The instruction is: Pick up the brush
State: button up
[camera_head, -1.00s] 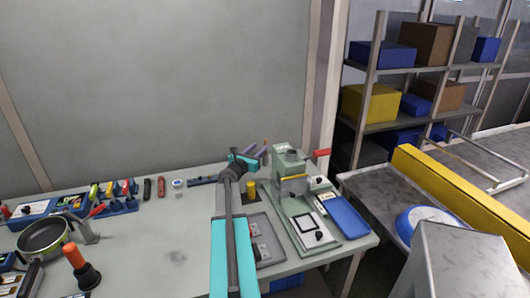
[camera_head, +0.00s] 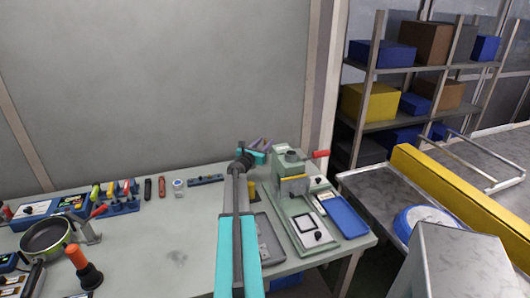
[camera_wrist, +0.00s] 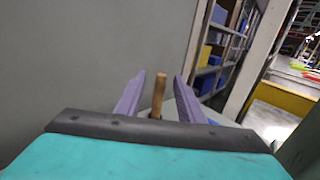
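The brush shows as an upright wooden handle (camera_wrist: 158,95) in the wrist view, between the two purple fingers of my gripper (camera_wrist: 160,90). Gaps show on both sides of the handle, so the fingers are apart and not closed on it. The brush's lower end is hidden behind my gripper's body. In the head view, my gripper (camera_head: 264,145) is above the back of the bench, left of the green press. I cannot make out the brush there. A yellow cup (camera_head: 252,188) shows partly below my gripper, behind my arm.
The green press (camera_head: 300,195) with a red handle stands close right of my gripper. A blue tray (camera_head: 345,216) lies beside it. A pan (camera_head: 45,237) and an orange-handled tool (camera_head: 85,268) are at the left. The bench (camera_head: 160,235) is clear in the middle.

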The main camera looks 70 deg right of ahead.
jog(key=shift+s+d+p, duration=0.2)
jog(key=shift+d+p, duration=0.4)
jog(key=shift+d, duration=0.7)
jog(key=shift+s+d+p, duration=0.15)
jog(key=shift+d+p, duration=0.4)
jog(key=shift+d, duration=0.75)
jog(key=shift+c, duration=0.3)
grip_shut()
